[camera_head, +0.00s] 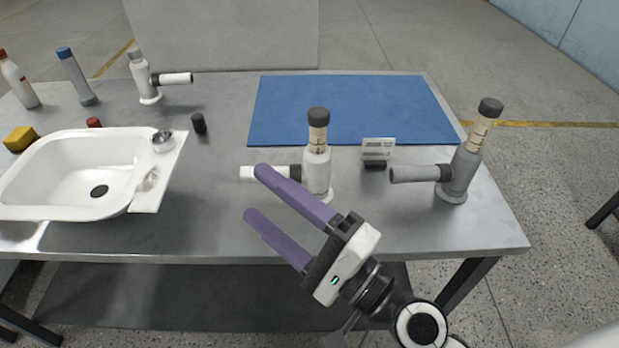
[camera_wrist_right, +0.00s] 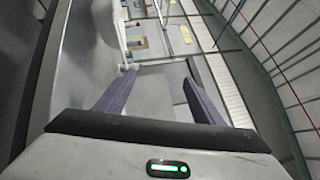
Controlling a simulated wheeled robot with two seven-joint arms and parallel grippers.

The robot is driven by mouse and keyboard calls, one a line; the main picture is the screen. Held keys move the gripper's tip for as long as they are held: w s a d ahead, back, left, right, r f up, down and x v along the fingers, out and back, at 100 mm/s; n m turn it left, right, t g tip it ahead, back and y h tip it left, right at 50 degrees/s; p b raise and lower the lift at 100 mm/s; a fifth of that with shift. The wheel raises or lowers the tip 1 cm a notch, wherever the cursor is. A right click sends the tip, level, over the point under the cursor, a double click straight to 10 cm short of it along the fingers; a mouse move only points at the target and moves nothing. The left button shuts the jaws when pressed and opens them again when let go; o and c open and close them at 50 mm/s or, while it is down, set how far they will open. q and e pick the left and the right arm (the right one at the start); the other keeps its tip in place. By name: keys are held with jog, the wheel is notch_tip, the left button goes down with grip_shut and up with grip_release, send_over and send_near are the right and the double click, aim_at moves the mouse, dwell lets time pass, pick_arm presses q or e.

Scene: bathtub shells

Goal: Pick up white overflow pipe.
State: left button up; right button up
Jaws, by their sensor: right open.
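A white overflow pipe (camera_head: 318,172) stands upright near the middle of the table, with a black cap, a beige marked neck and a white side branch pointing left. A similar white pipe (camera_head: 145,80) with a grey cap stands at the back left, its branch pointing right. My right gripper (camera_head: 257,193) is open and empty, with purple fingers, in front of and left of the middle pipe. Its upper finger overlaps that pipe's branch in the picture; I cannot tell whether they touch. The right wrist view shows the open fingers (camera_wrist_right: 160,77) with nothing clearly held. My left gripper is not in view.
A grey pipe (camera_head: 460,172) stands at the right of the grey table (camera_head: 225,235). A blue mat (camera_head: 350,105) lies behind. A white basin (camera_head: 60,180), bottles (camera_head: 75,75), a yellow block (camera_head: 19,138) and a black cap (camera_head: 198,123) are left. A small white-and-black item (camera_head: 378,151) sits between the pipes.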

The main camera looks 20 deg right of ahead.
aim_at(324, 170)
jog(key=w+d+f+m+h, duration=0.2)
jog(key=d+m+h, duration=0.1)
jog(key=m, duration=0.4)
jog(key=w+d+f+m+t+h, duration=0.1)
jog(key=d+m+h, duration=0.3)
jog(key=m, duration=0.4)
jog(key=w+d+f+m+h, duration=0.3)
jog(key=d+m+h, duration=0.1)
jog(key=m, duration=0.4)
jog(key=shift+w+d+h, duration=0.2)
jog(key=shift+w+h, duration=0.2)
jog(key=shift+h, duration=0.3)
jog(key=w, duration=0.3)
jog(key=shift+w+d+f, duration=0.1)
jog(key=shift+w+d, duration=0.05)
jog(key=shift+w, duration=0.15)
jog(key=shift+w+p, duration=0.35)
jog(key=shift+w, duration=2.85)
jog(key=c, duration=1.2)
